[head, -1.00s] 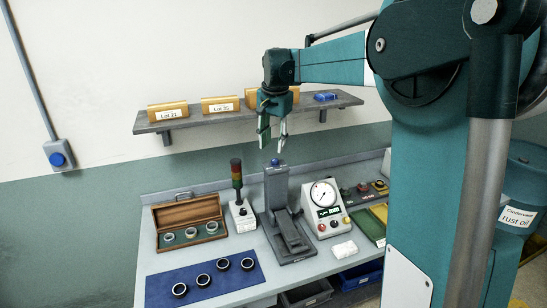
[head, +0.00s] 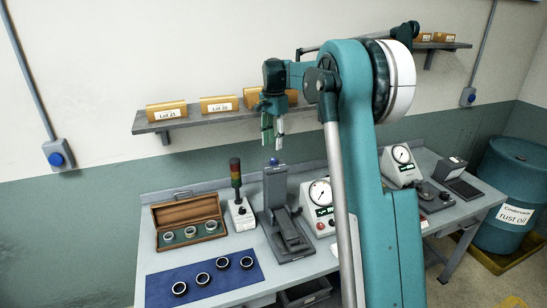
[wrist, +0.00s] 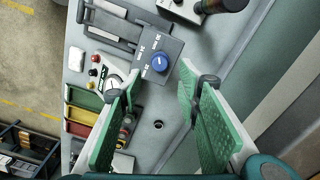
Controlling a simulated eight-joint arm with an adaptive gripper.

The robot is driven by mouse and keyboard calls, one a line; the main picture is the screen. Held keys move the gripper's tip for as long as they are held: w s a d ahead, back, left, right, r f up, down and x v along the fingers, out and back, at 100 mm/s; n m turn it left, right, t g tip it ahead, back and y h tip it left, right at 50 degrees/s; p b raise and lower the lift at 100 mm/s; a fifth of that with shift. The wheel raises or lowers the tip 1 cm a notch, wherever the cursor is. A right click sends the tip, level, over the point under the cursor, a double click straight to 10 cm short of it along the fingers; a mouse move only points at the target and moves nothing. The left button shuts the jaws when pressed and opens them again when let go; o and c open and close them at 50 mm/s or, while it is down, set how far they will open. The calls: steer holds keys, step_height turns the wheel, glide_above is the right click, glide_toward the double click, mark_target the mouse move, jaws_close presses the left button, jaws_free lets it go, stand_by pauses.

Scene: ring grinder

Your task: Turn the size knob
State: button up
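The size knob looks to be the round blue knob (wrist: 159,63) on top of the dark grey gauge stand (wrist: 152,45), with small white size labels around it and a pale pointer mark. In the head view the knob (head: 274,161) tops the stand's upright column (head: 275,187). My gripper (head: 273,141) hangs above it, fingers pointing down, with a gap between. In the wrist view my gripper (wrist: 160,78) is open and empty; its green pads stand apart, with the knob seen between and beyond the tips, touching neither.
A signal lamp (head: 236,180) stands left of the stand and a dial gauge box (head: 319,206) right of it. A wooden ring case (head: 188,220) and a blue mat (head: 205,276) with several rings lie at left. The wall shelf (head: 190,120) with lot boxes runs behind my gripper.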

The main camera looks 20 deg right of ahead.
mark_target(274, 158)
steer(key=shift+f, duration=0.1)
stand_by(0.3)
steer(key=shift+f, duration=3.85)
steer(key=c, duration=0.9)
